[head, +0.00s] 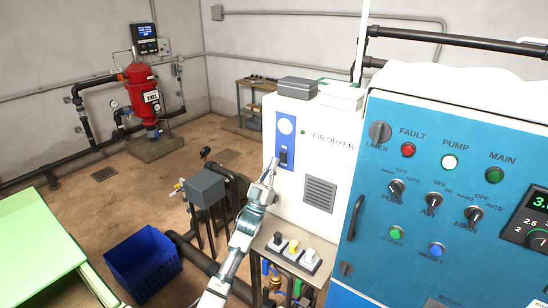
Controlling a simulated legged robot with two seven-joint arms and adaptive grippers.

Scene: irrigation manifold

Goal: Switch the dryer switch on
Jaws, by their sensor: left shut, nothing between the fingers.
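The air dryer (321,160) is a white box with "AIR DRYER" lettering, in the middle of the head view. Its dryer switch (284,157) is a small dark rocker on a blue strip at the left of its front face, below a round white gauge (286,127). I cannot tell the rocker's position at this size. My left gripper (272,168) is shut and empty, its tips just below and left of the switch. I cannot tell whether they touch the panel. My right gripper is not in view.
A blue control panel (450,180) with knobs and buttons stands close on the right. Several small valves or switches (292,249) sit on a shelf below the dryer. A grey box on posts (205,188) and a blue crate (143,262) stand left of my arm. Open floor lies behind them.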

